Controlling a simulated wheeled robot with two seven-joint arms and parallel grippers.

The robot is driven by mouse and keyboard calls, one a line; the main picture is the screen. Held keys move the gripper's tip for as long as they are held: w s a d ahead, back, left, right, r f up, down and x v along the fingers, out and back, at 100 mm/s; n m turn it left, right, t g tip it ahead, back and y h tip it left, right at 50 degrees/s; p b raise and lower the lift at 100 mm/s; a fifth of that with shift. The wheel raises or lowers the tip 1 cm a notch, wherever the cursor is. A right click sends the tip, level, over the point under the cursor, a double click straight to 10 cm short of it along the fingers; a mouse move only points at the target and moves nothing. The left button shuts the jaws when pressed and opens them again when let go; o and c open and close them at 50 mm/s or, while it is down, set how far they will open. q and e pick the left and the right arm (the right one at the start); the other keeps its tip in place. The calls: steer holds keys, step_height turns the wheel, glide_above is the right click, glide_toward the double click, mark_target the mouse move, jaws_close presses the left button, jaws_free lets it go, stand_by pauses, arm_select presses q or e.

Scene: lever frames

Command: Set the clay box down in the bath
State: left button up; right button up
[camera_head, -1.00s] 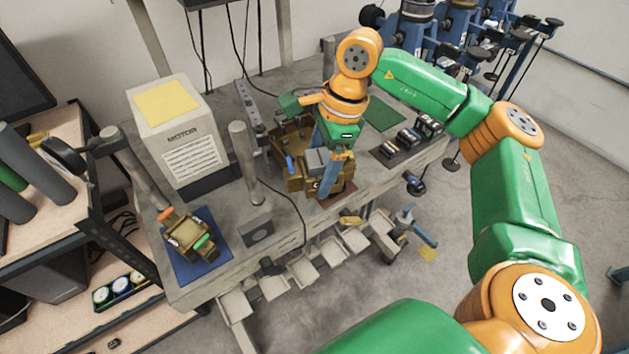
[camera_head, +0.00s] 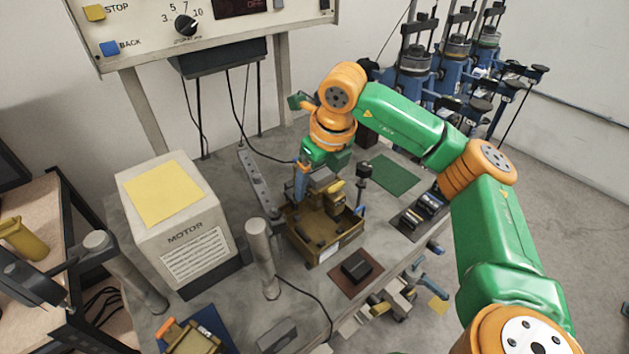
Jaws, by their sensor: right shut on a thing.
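My right gripper (camera_head: 318,182) points down over the back part of the bath (camera_head: 332,252), an open ochre tray with raised walls on the bench. It is shut on the clay box (camera_head: 330,197), a small brassy box with a grey top. The box is over the bath's opening. I cannot tell whether it hangs just above the bath floor or touches it, as the fingers and the box hide that spot. My left gripper is not in view.
A brown mat (camera_head: 346,288) with a black block (camera_head: 356,267) lies in front of the bath. An upright grey post (camera_head: 261,258) and the motor housing (camera_head: 175,230) stand left of it. A thin dark post with a knob (camera_head: 364,171) stands close behind, to the right.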

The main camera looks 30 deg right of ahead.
mark_target(316, 224)
steer(key=shift+s+f+b, duration=0.3)
steer(key=shift+f+b, duration=0.1)
steer(key=b+x, duration=0.2)
steer(key=shift+f, duration=0.35)
steer(key=shift+s+f+b, duration=0.15)
steer(key=shift+f+b, duration=0.65)
steer(key=shift+f, duration=0.05)
steer(key=shift+s+b+x, duration=0.25)
steer(key=shift+b+x, duration=0.6)
steer(key=shift+x, duration=0.1)
steer(key=shift+s+b+x, duration=0.2)
steer(key=shift+b+x, duration=0.6)
steer(key=shift+x, duration=0.1)
steer(key=shift+s+f, duration=0.15)
steer(key=shift+f, duration=0.2)
